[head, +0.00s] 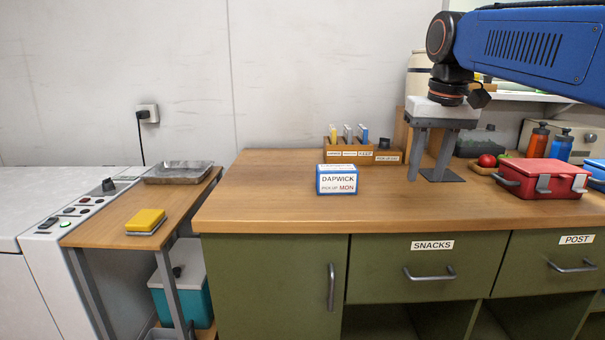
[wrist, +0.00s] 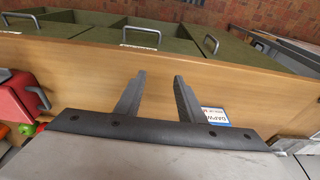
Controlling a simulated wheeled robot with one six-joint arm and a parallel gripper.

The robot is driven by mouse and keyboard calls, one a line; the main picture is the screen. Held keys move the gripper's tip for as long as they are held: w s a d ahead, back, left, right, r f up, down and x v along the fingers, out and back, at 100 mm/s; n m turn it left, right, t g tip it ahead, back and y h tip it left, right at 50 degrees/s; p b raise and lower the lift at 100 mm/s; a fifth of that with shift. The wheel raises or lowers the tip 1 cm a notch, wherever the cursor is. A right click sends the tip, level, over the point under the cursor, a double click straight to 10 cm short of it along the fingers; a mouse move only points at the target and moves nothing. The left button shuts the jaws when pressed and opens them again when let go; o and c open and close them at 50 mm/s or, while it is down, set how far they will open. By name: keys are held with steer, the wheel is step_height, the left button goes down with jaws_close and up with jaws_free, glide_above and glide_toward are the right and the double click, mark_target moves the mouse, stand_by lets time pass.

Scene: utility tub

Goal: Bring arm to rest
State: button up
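My arm (head: 525,48) reaches in from the upper right in the head view. My gripper (head: 427,176) points down over the wooden counter (head: 270,200). In the wrist view, the two fingers of my gripper (wrist: 160,77) stand apart with only bare wood seen between them.
A wooden rack (head: 362,156) stands behind the box. A red case (head: 543,178) and tomatoes (head: 487,161) are on the right. A side table (head: 118,229) holds a yellow sponge (head: 146,220) and a grey tray (head: 178,173). The counter's front left is clear.

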steer(key=s+d+f+t, duration=0.1)
steer(key=s+f, duration=1)
steer(key=f, duration=0.2)
steer(key=s+d+f+t, duration=0.1)
steer(key=s+f, duration=1)
steer(key=f, duration=0.3)
steer(key=shift+d+t, duration=0.3)
steer(key=shift+d, duration=0.1)
